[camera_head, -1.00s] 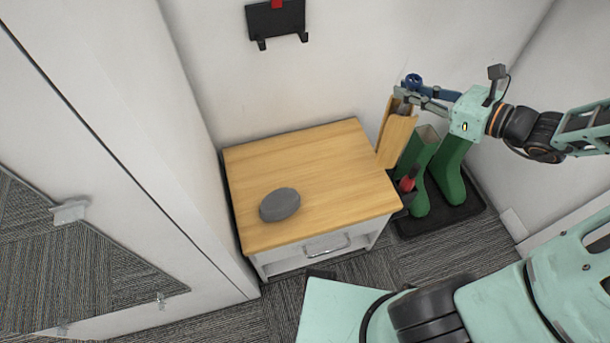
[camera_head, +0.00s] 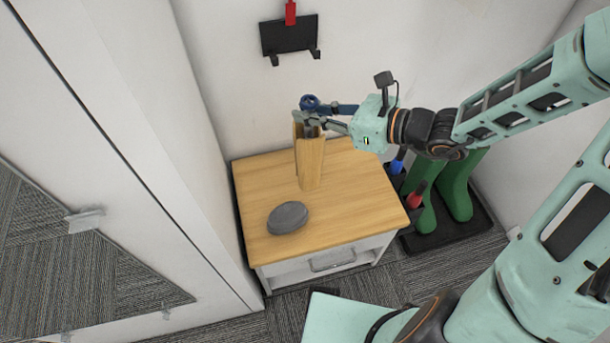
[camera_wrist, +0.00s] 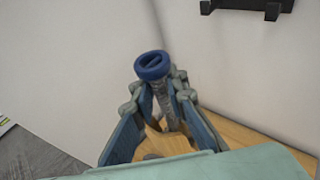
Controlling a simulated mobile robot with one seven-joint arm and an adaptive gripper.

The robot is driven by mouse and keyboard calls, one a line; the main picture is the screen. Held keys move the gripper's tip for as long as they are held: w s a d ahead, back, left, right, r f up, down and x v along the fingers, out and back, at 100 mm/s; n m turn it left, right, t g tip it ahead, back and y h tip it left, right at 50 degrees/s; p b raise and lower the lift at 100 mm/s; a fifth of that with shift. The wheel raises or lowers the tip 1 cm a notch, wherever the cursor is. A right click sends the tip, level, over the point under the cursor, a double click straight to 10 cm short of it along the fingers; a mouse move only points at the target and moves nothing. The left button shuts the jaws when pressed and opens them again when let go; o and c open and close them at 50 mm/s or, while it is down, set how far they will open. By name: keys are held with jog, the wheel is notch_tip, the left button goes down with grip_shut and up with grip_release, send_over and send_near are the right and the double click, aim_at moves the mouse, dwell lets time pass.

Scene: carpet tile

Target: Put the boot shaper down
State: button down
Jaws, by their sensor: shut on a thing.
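The boot shaper (camera_head: 309,160) is a tall light-wood piece with a blue ring at its top. It stands roughly upright over the back middle of the wooden cabinet top (camera_head: 355,195). I cannot tell whether its lower end touches the surface. My gripper (camera_head: 313,120) reaches in from the right and is shut on its upper part, just below the ring. In the wrist view, the blue ring (camera_wrist: 152,65) shows beyond my gripper's fingers (camera_wrist: 160,92). The shaper's lower part is mostly hidden there.
A grey oval object (camera_head: 288,217) lies on the cabinet top, in front of the shaper. Green boots (camera_head: 457,188) stand on a dark tray right of the cabinet, beside red- and blue-handled items. A black wall rack (camera_head: 290,36) hangs behind. The cabinet top's right side is clear.

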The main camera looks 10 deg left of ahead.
jog(key=w+a+f+b, duration=0.3)
jog(key=a+f+b, duration=0.4)
jog(key=a+f, duration=0.5)
jog(key=shift+a+f, duration=0.4)
jog(key=shift+a, duration=0.4)
jog(key=shift+f, duration=0.15)
jog(key=shift+f+b, duration=0.15)
jog(key=shift+b, duration=0.2)
jog(key=c, duration=1.9)
grip_release()
jog(key=shift+c, duration=0.2)
